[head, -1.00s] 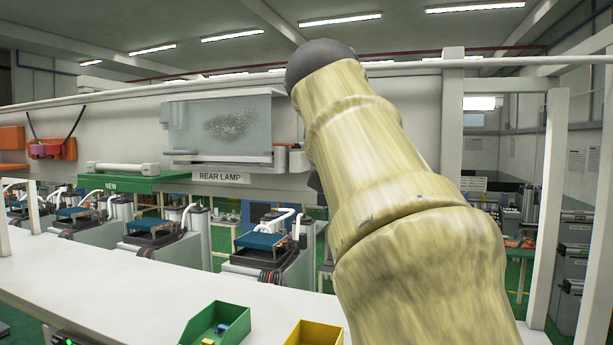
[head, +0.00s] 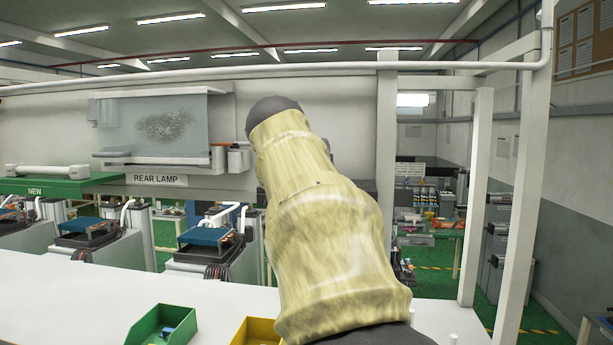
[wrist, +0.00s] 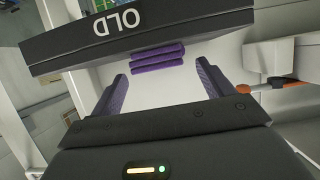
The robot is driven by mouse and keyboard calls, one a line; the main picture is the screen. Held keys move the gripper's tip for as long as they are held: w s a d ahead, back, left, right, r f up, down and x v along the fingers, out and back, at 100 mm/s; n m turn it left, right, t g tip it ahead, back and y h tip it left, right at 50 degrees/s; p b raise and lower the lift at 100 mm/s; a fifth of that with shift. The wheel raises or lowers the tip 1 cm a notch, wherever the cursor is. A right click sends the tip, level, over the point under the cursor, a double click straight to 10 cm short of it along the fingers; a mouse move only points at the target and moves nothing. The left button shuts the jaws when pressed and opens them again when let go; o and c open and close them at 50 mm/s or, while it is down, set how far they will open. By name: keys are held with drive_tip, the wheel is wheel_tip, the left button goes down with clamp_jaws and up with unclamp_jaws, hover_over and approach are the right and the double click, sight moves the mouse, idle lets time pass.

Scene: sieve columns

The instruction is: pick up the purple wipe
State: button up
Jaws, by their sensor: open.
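The purple wipe (wrist: 157,57) shows in the wrist view as a small stack of folded purple layers on a white surface. It lies just below the edge of a dark sign marked OLD, which may hide part of it. My gripper (wrist: 162,72) is open, with one finger on each side of the picture. The wipe appears beyond the fingertips, roughly centred between them, and nothing is held. In the head view my arm fills the middle, and neither the gripper nor the wipe can be seen.
The dark OLD sign (wrist: 140,30) spans the top of the wrist view, close to the fingertips. An orange-tipped part (wrist: 278,84) sits to the right. In the head view, a green bin (head: 160,326) and a yellow bin (head: 256,332) stand on the white bench (head: 60,300).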

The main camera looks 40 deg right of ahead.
drive_tip(key=p+x, duration=0.2)
drive_tip(key=x, duration=0.1)
drive_tip(key=shift+w+d+r, duration=0.1)
drive_tip(key=shift+d, duration=0.2)
drive_tip(key=shift+w+d+f, duration=0.3)
drive_tip(key=shift+w+d, duration=0.05)
drive_tip(key=shift+s+a, duration=0.1)
drive_tip(key=shift+c, duration=0.2)
drive_tip(key=c, duration=1)
